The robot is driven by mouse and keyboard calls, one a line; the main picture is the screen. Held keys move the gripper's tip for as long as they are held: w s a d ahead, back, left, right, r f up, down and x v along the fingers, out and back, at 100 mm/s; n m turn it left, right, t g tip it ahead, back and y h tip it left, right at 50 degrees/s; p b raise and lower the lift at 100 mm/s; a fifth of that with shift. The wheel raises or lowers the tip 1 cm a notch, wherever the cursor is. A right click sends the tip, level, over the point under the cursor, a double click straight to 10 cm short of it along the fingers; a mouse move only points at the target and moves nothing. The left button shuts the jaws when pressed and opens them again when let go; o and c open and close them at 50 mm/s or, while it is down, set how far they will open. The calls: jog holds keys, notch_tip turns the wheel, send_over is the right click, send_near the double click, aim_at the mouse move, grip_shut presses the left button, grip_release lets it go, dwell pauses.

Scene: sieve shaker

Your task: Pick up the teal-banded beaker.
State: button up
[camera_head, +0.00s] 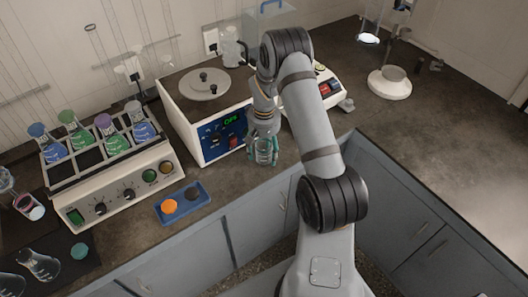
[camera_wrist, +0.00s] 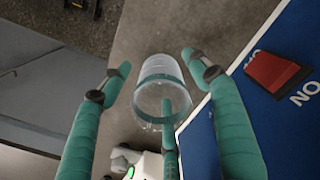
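The teal-banded beaker (camera_wrist: 158,88) is clear glass with a teal ring around it, seen between my fingers in the wrist view. In the head view the beaker (camera_head: 264,152) is on the counter in front of the white and blue machine. My gripper (camera_wrist: 156,62) has teal fingers, one on each side of the beaker, with visible gaps to the glass. A further teal finger shows at the beaker's lower side, partly through the glass; I cannot tell whether it touches. In the head view my gripper (camera_head: 262,157) points down over the beaker and partly hides it.
The machine (camera_head: 208,119) with a green display and red switch stands close beside the beaker. A flask rack unit (camera_head: 127,190) with coloured flasks is at the left. A blue tray (camera_head: 183,216) holds orange and dark discs. The counter at the right is mostly clear.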

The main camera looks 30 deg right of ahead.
jog(key=c, duration=1)
jog(key=shift+c, duration=0.4)
